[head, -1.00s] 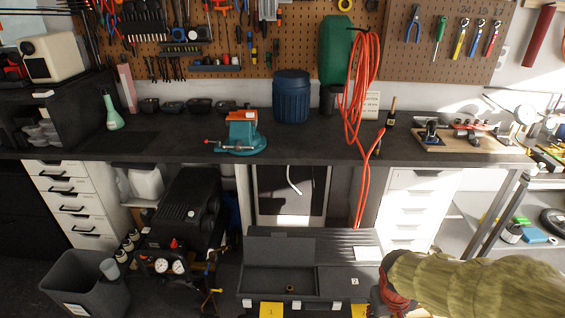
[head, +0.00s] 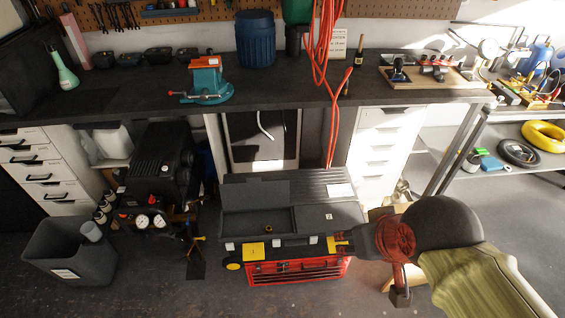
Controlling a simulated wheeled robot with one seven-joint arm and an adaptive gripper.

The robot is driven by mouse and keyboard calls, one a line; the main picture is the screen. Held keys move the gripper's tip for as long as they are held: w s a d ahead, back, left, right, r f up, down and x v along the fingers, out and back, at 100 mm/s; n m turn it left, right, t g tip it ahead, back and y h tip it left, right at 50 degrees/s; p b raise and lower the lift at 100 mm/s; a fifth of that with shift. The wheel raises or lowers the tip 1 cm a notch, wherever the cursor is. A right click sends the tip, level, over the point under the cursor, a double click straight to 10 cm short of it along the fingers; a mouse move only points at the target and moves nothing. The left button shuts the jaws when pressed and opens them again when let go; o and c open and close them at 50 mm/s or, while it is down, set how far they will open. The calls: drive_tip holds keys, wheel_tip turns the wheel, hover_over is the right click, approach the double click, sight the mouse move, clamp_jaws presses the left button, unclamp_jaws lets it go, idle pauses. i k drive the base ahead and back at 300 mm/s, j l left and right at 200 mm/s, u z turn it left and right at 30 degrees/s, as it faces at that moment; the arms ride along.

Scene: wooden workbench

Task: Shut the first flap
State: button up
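The toolbox has a dark grey top and a red drawer front (head: 290,273) and stands on the floor below the bench. At its top left, a grey flap (head: 255,194) stands raised behind an open compartment (head: 240,226). A small brass-coloured ring (head: 268,228) lies in that compartment. The right part of the top (head: 335,211) looks flat and closed, with a small white mark. A yellow label (head: 254,250) is on the left front.
A bench (head: 290,98) runs behind and above the toolbox. A red hose (head: 331,130) hangs down behind it. A black compressor (head: 160,170) and a grey bin (head: 70,252) stand to the left. White drawers (head: 378,150) are behind right. The floor in front is clear.

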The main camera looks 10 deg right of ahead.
sight(253, 193)
drive_tip(key=i+j, duration=0.5)
drive_tip(key=i+j+z, duration=0.1)
drive_tip(key=i+j, duration=0.4)
drive_tip(key=j, duration=0.15)
